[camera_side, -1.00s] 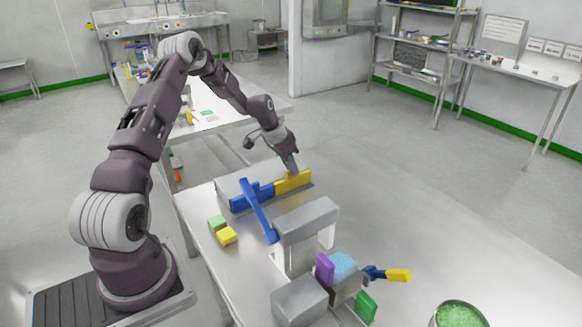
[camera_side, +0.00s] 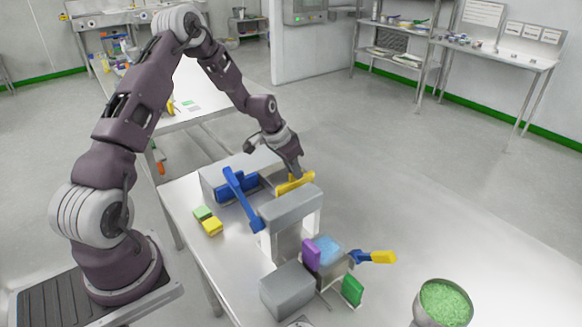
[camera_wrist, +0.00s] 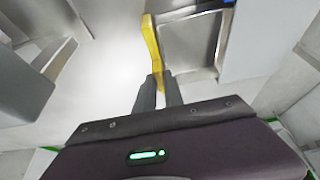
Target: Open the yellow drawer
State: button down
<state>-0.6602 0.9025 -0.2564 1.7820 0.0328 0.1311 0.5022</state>
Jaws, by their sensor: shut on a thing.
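The yellow drawer (camera_side: 295,184) is in a low grey cabinet (camera_side: 215,183), beside a blue drawer (camera_side: 238,188). In the side view its yellow front stands out ahead of the blue one. In the wrist view, the yellow front (camera_wrist: 152,45) is apart from the cabinet, and the metal tray (camera_wrist: 190,45) behind it is exposed and looks empty. My gripper (camera_side: 296,170) comes down from above onto the yellow front. In the wrist view, my gripper's fingers (camera_wrist: 158,88) are shut on the end of the yellow front.
A grey stand with a blue lever (camera_side: 242,200) is close in front of the drawers. Green and yellow blocks (camera_side: 208,221) lie to the left. A purple block (camera_side: 311,254), a blue-and-yellow tool (camera_side: 375,257) and a bowl of green granules (camera_side: 443,303) are nearer.

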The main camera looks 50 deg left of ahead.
jog(key=c, duration=1.4)
grip_release()
jog(key=shift+c, duration=0.2)
jog(key=shift+r, duration=0.15)
jog(key=v, duration=0.7)
